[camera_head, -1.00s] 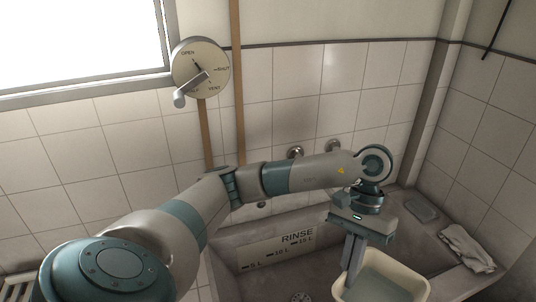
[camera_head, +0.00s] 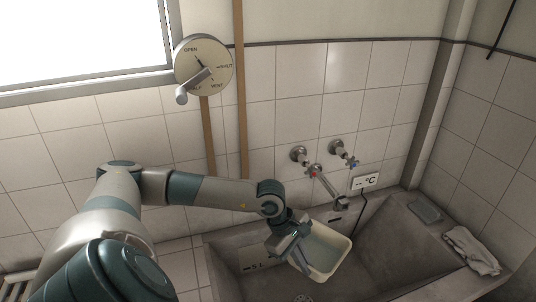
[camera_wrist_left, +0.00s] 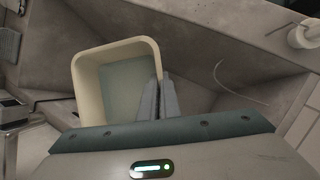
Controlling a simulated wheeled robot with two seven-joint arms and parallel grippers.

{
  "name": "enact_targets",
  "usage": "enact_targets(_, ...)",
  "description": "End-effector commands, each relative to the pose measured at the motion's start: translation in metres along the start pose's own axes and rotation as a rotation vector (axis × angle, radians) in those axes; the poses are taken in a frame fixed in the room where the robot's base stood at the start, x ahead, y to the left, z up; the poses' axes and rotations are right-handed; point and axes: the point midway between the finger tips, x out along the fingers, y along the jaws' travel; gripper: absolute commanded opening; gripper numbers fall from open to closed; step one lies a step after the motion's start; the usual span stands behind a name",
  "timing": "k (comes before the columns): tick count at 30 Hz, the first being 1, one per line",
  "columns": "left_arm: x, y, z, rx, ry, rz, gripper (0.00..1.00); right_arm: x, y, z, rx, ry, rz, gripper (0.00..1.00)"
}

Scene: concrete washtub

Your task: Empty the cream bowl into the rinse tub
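The cream bowl (camera_head: 331,274) is square with rounded corners and holds grey-blue water (camera_head: 326,247). My left gripper (camera_head: 298,258) is shut on its left wall in the head view and holds it up over the tub area. In the left wrist view, the bowl (camera_wrist_left: 88,98) shows left of centre, with the fingers (camera_wrist_left: 166,98) pinching its right wall. The bowl looks near level; a slight tilt cannot be ruled out. The rinse tub (camera_head: 228,256) is grey concrete at the lower middle, its printed wall partly hidden by the bowl and gripper. My right gripper is not in view.
Two taps (camera_head: 300,154) and a spout (camera_head: 326,186) stick out from the tiled wall behind the tub. A grey block (camera_head: 425,210) and a cloth (camera_head: 470,250) lie on the right ledge. A round dial (camera_head: 203,65) is at upper left.

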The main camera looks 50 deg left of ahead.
Motion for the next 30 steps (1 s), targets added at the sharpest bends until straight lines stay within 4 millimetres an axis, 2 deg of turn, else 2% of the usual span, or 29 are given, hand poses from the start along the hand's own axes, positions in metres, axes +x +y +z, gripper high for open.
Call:
enact_targets(3,0.001,0.000,-0.027,-0.168,0.040,0.071,0.00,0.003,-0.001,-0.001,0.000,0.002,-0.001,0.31)
enact_targets(16,-0.013,0.001,-0.104,-0.704,0.152,0.297,0.00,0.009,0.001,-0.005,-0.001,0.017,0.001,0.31)
enact_targets(22,-0.022,-0.001,-0.125,-0.865,0.183,0.363,0.00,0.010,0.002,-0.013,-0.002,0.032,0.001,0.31)
enact_targets(30,-0.027,-0.002,-0.132,-0.937,0.196,0.390,0.00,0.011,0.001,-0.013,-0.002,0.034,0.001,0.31)
